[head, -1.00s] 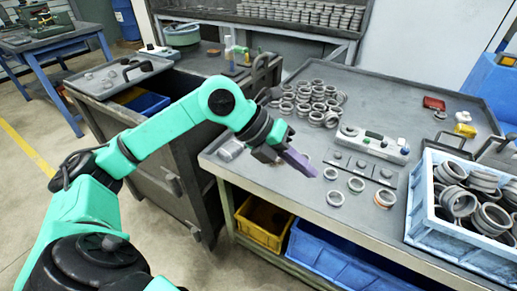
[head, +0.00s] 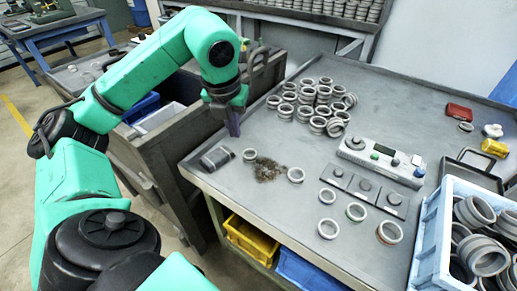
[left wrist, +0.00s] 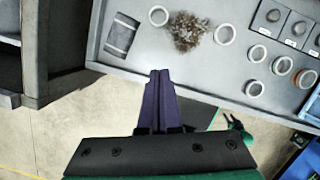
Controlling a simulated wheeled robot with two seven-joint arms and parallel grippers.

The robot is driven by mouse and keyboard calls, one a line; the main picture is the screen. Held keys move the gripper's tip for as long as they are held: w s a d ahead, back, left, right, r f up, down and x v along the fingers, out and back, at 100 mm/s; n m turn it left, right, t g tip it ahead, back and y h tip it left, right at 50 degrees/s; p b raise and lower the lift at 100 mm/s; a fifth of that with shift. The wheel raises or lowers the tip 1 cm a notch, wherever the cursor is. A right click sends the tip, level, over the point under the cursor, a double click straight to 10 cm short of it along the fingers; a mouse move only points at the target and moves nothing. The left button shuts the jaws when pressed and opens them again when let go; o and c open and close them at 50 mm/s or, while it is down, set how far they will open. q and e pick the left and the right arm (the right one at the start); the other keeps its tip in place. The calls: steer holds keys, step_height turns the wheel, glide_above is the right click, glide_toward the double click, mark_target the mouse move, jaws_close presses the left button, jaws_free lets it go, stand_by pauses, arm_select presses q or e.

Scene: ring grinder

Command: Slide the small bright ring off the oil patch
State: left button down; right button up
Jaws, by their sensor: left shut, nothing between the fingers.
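A brown, grainy patch (head: 268,170) lies on the grey bench top near its left front corner. A small bright ring (head: 249,155) lies flat at the patch's upper left edge. Another pale ring (head: 296,174) lies just right of the patch. The left wrist view also shows the patch (left wrist: 187,32), the small ring (left wrist: 159,16) and the right ring (left wrist: 227,34). My left gripper (head: 234,133) is shut and empty, with purple fingers pointing down, above and behind the small ring in the head view. In the wrist view its fingertips (left wrist: 160,74) appear near the bench edge. My right gripper is not in view.
A dark grey block (head: 216,157) lies left of the small ring. Several rings (head: 318,97) cluster behind. Three square plates (head: 364,187) and a control box (head: 381,160) stand to the right. A blue crate (head: 432,235) of rings is at far right.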

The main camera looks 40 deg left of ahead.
arm_select(q)
steer(key=b+x, duration=0.2)
steer(key=x, duration=0.2)
steer(key=b, duration=0.8)
glide_toward(247, 165)
steer(key=f, duration=0.2)
steer(key=s+f, duration=0.1)
steer(key=f, duration=0.1)
steer(key=s+d+f, duration=0.1)
steer(key=f, duration=0.1)
steer(key=shift+f, duration=0.25)
steer(key=w, duration=0.1)
steer(key=w+a, duration=0.1)
steer(key=shift+w+r+p, duration=0.3)
steer(key=shift+w+p, duration=0.05)
steer(key=shift+p, duration=0.05)
steer(key=shift+w+a, duration=0.3)
steer(key=shift+w, duration=0.1)
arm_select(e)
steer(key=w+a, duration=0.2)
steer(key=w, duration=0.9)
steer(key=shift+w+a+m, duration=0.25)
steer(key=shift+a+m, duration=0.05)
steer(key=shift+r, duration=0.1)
